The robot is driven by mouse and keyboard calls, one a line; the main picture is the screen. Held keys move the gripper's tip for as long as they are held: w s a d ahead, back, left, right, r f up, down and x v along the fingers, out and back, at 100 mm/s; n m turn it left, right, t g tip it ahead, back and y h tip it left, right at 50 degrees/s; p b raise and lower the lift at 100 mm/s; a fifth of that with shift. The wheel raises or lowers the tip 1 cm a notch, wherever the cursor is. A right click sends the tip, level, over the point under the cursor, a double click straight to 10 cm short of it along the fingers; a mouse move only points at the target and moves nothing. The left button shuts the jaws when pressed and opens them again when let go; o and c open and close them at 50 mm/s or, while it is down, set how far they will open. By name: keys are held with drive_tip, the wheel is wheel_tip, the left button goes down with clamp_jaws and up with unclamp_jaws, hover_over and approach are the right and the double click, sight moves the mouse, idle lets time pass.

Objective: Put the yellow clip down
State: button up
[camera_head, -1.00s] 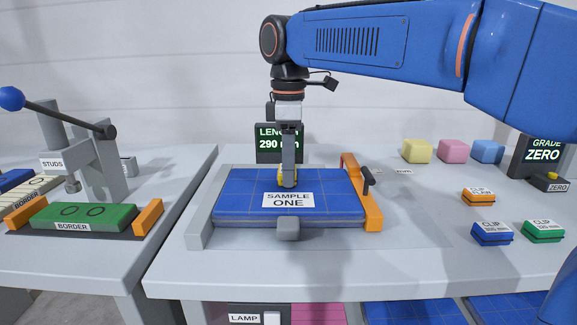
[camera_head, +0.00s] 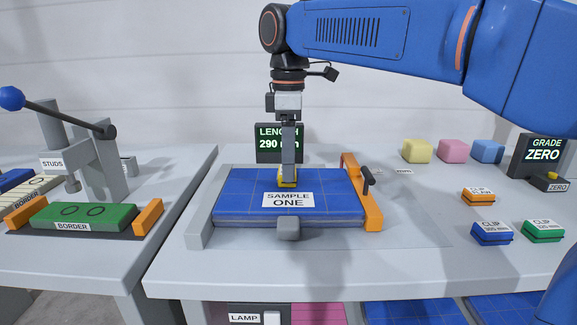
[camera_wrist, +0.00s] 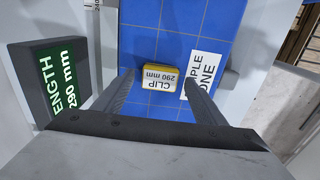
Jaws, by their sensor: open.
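In the head view the clip (camera_head: 287,182) shows at the lower end of my gripper, just behind that label on the blue pad (camera_head: 240,190). My gripper (camera_wrist: 158,84) is open in the wrist view. Its two fingers stand apart on either side of the clip, with gaps showing between them and it. In the head view my gripper (camera_head: 288,180) points straight down over the pad.
The pad sits in a grey frame with an orange clamp (camera_head: 370,205) at right. A "LENGTH 290 mm" display (camera_head: 268,145) stands behind. Orange (camera_head: 478,196), blue (camera_head: 491,234) and green (camera_head: 543,231) clips lie at right, with bare table between.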

wheel_tip(320, 180, up, 10)
idle(0.4)
